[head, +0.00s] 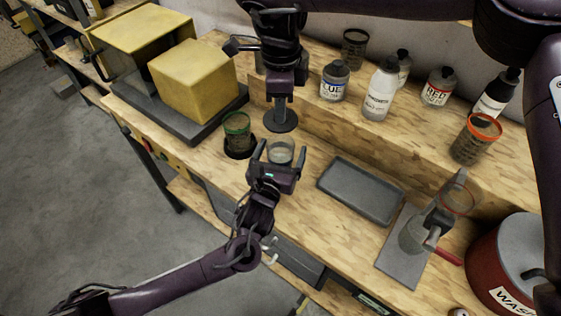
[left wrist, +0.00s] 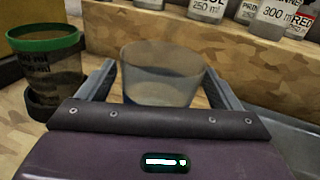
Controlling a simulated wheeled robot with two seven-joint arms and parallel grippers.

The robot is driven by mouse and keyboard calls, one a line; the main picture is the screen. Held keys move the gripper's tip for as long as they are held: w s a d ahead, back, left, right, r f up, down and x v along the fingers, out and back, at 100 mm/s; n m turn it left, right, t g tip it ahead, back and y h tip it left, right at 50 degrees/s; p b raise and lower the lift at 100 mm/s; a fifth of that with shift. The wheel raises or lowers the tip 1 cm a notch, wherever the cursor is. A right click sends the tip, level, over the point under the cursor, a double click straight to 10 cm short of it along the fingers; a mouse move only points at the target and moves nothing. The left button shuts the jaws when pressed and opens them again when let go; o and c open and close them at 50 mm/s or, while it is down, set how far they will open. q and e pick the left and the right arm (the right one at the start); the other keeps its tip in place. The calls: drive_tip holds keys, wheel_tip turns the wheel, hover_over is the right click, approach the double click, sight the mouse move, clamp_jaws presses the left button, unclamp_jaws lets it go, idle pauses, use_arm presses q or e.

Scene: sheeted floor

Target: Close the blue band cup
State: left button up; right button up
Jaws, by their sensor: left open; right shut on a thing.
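My left gripper (head: 277,161) is open, with one finger on each side of this cup. In the left wrist view the cup (left wrist: 160,75) sits between the two fingers (left wrist: 160,92), its top open and its lower part hidden by the gripper. My right gripper (head: 281,92) is above and slightly behind the cup, shut on a dark grey round lid-like disc (head: 281,122) with a stem. The disc hangs level, apart from the cup.
A green-banded cup (head: 237,128) stands in a dark ring just left. A grey tray (head: 360,190) and a metal stand (head: 403,262) lie right. Bottles (head: 380,92) and an orange-rimmed cup (head: 476,138) stand on the raised shelf. A yellow box (head: 195,80) is at left, a red bin (head: 497,275) at right.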

sight(281, 128)
use_arm(q)
drive_tip(key=shift+w, duration=0.1)
drive_tip(key=shift+c, duration=0.4)
drive_tip(key=c, duration=1.4)
use_arm(e)
drive_tip(key=shift+f, duration=2.5)
drive_tip(key=shift+f, duration=0.9)
drive_tip(key=shift+f, duration=0.6)
drive_tip(key=o, duration=1)
drive_tip(key=shift+o, duration=0.2)
